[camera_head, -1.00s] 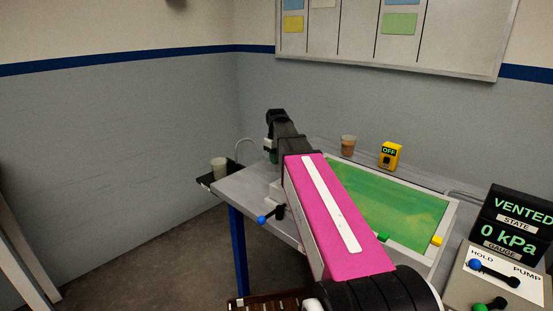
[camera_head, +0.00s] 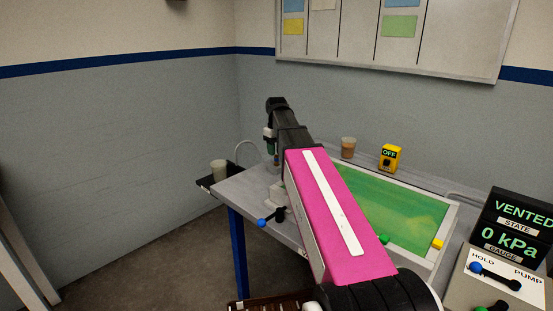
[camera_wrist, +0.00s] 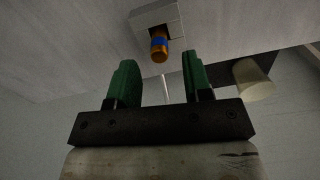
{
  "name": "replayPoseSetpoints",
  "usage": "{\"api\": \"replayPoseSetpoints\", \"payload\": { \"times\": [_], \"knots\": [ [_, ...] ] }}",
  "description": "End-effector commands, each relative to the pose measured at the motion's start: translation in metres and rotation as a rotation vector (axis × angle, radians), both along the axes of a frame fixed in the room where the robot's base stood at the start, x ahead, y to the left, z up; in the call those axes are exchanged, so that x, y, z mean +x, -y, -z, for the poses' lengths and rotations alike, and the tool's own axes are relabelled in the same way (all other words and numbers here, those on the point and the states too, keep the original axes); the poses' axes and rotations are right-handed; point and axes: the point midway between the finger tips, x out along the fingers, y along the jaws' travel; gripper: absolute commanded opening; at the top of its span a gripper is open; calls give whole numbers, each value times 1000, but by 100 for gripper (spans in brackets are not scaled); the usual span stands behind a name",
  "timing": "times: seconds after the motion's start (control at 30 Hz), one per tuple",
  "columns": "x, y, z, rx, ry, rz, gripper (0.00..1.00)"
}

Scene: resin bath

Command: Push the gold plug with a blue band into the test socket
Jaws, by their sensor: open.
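The gold plug with a blue band (camera_wrist: 159,45) shows in the wrist view, sticking out of the opening of a pale grey block, the test socket (camera_wrist: 143,17). How deep it sits I cannot tell. The plug's end lies just beyond the fingertips, roughly in line with the gap, apart from both fingers. In the head view my gripper (camera_head: 269,141) is above the table's far left end, partly hidden by my arm. I cannot make out the plug clearly there.
A pale cup (camera_head: 219,170) stands on a dark ledge at the table's left end and shows right of the fingers in the wrist view (camera_wrist: 253,82). A blue-knobbed lever (camera_head: 263,222) is at the front edge. A green-filled tray (camera_head: 450,221) lies right of my arm.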

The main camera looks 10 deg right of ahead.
Motion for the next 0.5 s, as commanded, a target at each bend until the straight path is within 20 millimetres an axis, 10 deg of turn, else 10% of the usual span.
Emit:
{"api": "replayPoseSetpoints", "payload": {
  "times": [0.5],
  "knots": [
    [1,0,-66,0,1,0,46]
  ]
}}
